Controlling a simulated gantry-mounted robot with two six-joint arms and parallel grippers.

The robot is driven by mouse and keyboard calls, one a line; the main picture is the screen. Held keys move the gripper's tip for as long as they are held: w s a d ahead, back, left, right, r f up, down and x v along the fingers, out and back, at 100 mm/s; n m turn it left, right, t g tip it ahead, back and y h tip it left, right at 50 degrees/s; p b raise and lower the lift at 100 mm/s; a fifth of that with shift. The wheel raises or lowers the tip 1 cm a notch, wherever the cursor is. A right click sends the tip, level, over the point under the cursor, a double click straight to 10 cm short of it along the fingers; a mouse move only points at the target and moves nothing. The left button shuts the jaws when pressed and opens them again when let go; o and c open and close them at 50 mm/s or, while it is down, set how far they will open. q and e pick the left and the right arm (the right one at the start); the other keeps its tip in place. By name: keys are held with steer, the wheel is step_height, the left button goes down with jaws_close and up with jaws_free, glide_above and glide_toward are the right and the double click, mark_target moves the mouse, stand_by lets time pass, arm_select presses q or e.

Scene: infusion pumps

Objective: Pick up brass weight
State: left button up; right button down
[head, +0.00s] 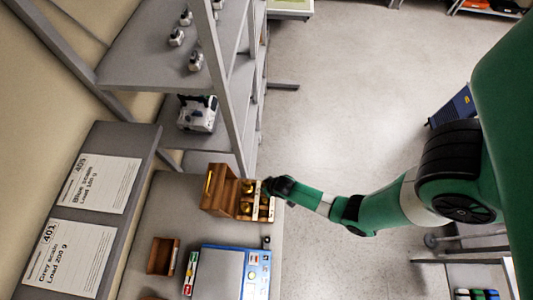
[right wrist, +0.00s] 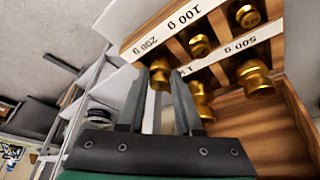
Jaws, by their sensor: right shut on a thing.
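A wooden weight box (head: 222,193) stands on the grey bench, with several brass weights in its compartments. In the right wrist view, its white label strips (right wrist: 180,25) read 200 g, 100 g and 500 g. My right gripper (head: 268,187) reaches the box's right side. In the wrist view, its fingers are shut on a brass weight (right wrist: 159,77) by the 200 g label; the fingers partly hide it. I cannot tell whether this weight is clear of its slot. Other brass weights (right wrist: 200,46) sit in neighbouring compartments. My left gripper is out of view.
A blue scale (head: 232,274) and a small wooden tray (head: 163,256) stand nearer on the bench. Two printed signs (head: 100,183) lie at the left. A shelf (head: 150,60) with small items rises behind the box. Open floor lies to the right.

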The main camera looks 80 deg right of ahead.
steer(key=s+a+r+p, duration=0.3)
steer(key=s+r+p, duration=0.2)
steer(key=s+r, duration=0.7)
steer(key=shift+s+a, duration=0.2)
steer(key=shift+s, duration=0.6)
